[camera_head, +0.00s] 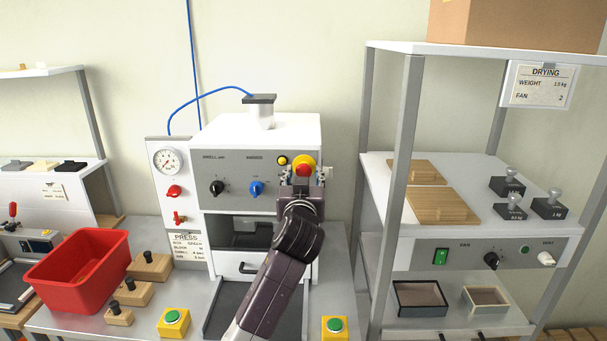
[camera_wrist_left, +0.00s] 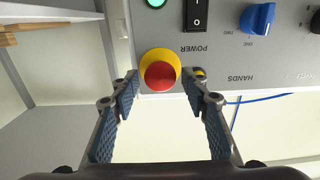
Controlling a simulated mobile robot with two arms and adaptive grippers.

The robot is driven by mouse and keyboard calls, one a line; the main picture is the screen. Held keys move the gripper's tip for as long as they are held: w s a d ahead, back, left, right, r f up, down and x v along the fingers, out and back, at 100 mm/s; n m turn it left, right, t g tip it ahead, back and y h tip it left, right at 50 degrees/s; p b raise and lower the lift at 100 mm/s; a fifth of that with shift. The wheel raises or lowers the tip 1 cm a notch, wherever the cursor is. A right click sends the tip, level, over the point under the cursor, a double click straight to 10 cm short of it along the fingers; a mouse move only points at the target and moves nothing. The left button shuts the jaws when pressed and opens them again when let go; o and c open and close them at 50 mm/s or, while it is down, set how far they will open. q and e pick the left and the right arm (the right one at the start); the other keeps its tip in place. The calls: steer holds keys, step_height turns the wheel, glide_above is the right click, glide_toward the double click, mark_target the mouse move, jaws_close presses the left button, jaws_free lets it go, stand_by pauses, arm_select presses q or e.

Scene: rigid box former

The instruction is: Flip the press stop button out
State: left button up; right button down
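The press stop button is a red mushroom cap on a yellow collar at the right of the press's grey panel (camera_head: 304,165). It also shows in the left wrist view (camera_wrist_left: 160,76). My left gripper (camera_head: 301,176) is in front of it, with the fingertips close to the button's lower part. In the left wrist view the gripper (camera_wrist_left: 162,88) is open, one blue-padded finger on each side of the cap, with visible gaps between. I cannot tell how deep the fingertips reach along the cap. My right gripper is not in view.
The panel carries a black knob (camera_head: 217,188), a blue knob (camera_head: 256,189) and a small yellow light (camera_head: 282,160). The left wrist view shows a black power switch (camera_wrist_left: 197,14) near the button. A shelf rack (camera_head: 403,150) stands to the right. A red bin (camera_head: 77,268) sits at left.

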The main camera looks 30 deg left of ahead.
arm_select(q)
steer(key=shift+r, duration=0.1)
steer(key=shift+s+d, duration=0.1)
steer(key=shift+s+d, duration=0.15)
steer(key=shift+s, duration=0.1)
steer(key=v, duration=1.1)
steer(key=shift+s+d, duration=0.1)
steer(key=shift+d, duration=0.05)
